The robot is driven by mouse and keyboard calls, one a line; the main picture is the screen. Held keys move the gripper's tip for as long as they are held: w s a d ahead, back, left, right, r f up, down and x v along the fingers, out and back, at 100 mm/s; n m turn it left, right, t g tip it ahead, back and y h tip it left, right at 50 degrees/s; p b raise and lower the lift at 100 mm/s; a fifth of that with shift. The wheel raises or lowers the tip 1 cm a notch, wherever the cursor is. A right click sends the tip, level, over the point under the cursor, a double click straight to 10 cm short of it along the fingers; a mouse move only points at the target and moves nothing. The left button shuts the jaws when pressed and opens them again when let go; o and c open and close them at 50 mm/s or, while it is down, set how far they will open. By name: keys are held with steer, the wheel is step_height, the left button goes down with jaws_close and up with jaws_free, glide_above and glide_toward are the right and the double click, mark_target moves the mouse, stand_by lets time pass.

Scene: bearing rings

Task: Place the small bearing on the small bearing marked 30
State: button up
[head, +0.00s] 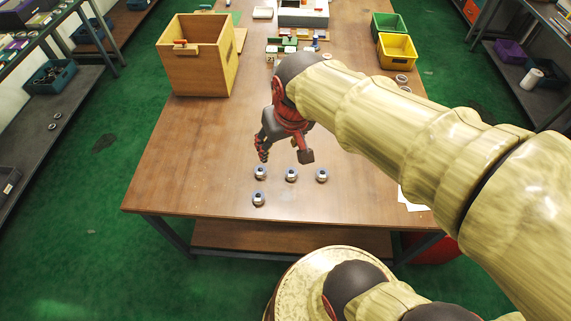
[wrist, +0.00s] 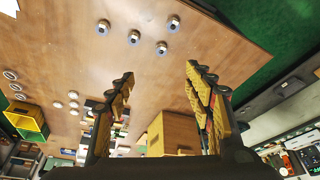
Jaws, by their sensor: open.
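Small bearings stand near the front of the table. Three form a row: left (head: 260,173), middle (head: 291,174) and right (head: 322,175). One more bearing (head: 259,199) stands in front of the left one. They also show in the wrist view, as the row's left (wrist: 162,47), middle (wrist: 134,36) and right (wrist: 103,26) bearings and the front bearing (wrist: 174,23). No number 30 is readable on any. My gripper (head: 285,156) is open and empty above the table, just behind the row. Its spread fingers (wrist: 160,75) show in the wrist view with nothing between them.
A wooden box (head: 190,72) stands at the back left of the wooden table (head: 190,160). Yellow (head: 398,50) and green (head: 388,26) bins stand at the back right. More rings (wrist: 72,104) lie farther off. The table's front left is clear.

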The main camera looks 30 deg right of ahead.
steer(key=s+a+r+n+t, duration=0.1)
steer(key=s+a+r, duration=0.2)
steer(key=s, duration=0.5)
steer(key=shift+r+t, duration=0.15)
steer(key=shift+t, duration=0.15)
steer(key=shift+f+b, duration=1.15)
